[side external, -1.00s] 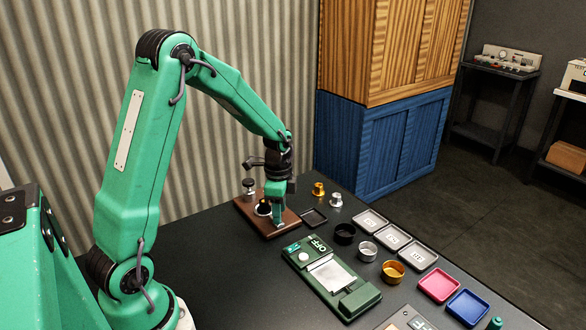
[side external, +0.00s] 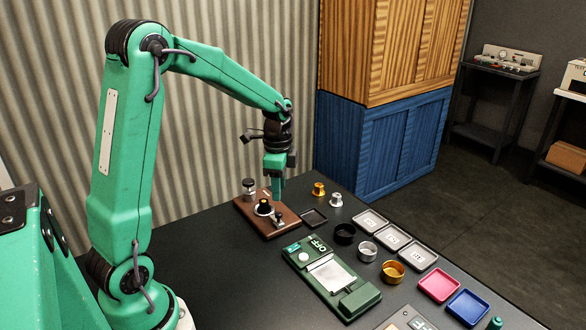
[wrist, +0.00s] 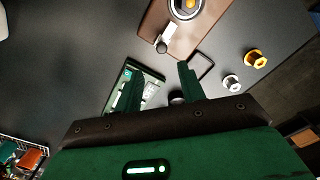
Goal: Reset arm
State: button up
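My gripper (side external: 276,188) hangs above the brown wooden board, pointing down, clear of the things on the table. In the wrist view my gripper (wrist: 158,82) shows its two green fingers spread apart with nothing between them. The brown board (side external: 244,211) carries a silver-topped piece (side external: 249,190), a ring with a black and gold centre (side external: 264,207) and a small dark-handled tamper-like piece (side external: 279,218). The board also shows at the top of the wrist view (wrist: 206,36).
A green scale-like device (side external: 318,262) reading OFF lies in front. Gold (side external: 318,189) and silver (side external: 336,200) fittings, a small dark tray (side external: 314,218), several cups, grey labelled trays, a pink tray (side external: 441,285) and a blue tray (side external: 467,307) stand to the right. The front left tabletop is clear.

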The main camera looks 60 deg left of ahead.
jog(key=shift+r, duration=0.1)
jog(key=s+d+r+n+t, duration=0.2)
jog(key=s+d+r+n, duration=0.2)
jog(key=s, duration=0.4)
jog(key=s+d+r+n+t, duration=0.3)
jog(key=s+d+r+n, duration=0.2)
jog(key=s+d+r, duration=0.2)
jog(key=shift+s+d+r+t, duration=0.3)
jog(key=shift+s+d, duration=0.5)
jog(key=shift+d, duration=0.3)
